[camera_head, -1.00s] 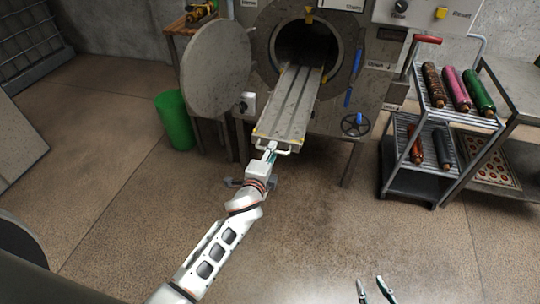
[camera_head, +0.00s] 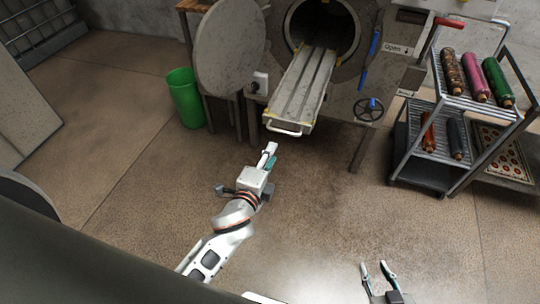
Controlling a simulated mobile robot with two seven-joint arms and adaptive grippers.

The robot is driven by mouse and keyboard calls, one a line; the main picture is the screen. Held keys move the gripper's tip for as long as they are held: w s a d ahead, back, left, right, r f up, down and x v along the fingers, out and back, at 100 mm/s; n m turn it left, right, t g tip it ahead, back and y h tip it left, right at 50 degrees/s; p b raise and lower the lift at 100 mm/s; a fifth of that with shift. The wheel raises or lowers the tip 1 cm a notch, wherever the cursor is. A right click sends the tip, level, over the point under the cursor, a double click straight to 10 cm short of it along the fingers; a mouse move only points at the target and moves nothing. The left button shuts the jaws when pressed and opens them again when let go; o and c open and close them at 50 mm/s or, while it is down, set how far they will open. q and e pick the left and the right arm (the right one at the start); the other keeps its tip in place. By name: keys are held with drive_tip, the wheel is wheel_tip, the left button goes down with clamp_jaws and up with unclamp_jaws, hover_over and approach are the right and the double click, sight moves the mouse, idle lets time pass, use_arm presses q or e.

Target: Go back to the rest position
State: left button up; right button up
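My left gripper (camera_head: 268,157) is in front of the machine, a little below the white handle (camera_head: 284,131) of the pulled-out metal tray (camera_head: 304,84). It is apart from the handle and seems empty; its fingers look close together, and I cannot tell whether they are fully shut. My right gripper (camera_head: 377,268) is at the bottom of the view over bare floor. Its two fingers are spread apart with nothing between them.
The machine's round door (camera_head: 230,48) stands open on the left. A green bin (camera_head: 185,98) is beside it. The floor around both grippers is clear.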

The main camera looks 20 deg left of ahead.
use_arm(q)
drive_tip(key=shift+f, duration=0.1)
idle(0.3)
drive_tip(key=s+a+f+n+g+h, duration=0.1)
drive_tip(key=s+a+f+n+g, duration=0.1)
drive_tip(key=s+f+n, duration=0.5)
drive_tip(key=s+a+f+n+g+h, duration=0.1)
drive_tip(key=s+a+f+n+g, duration=0.1)
drive_tip(key=s+f+n, duration=0.5)
drive_tip(key=s+f, duration=0.1)
drive_tip(key=s, duration=0.3)
drive_tip(key=shift+s+a+g, duration=0.15)
drive_tip(key=shift+s+g, duration=0.15)
drive_tip(key=shift+g, duration=0.1)
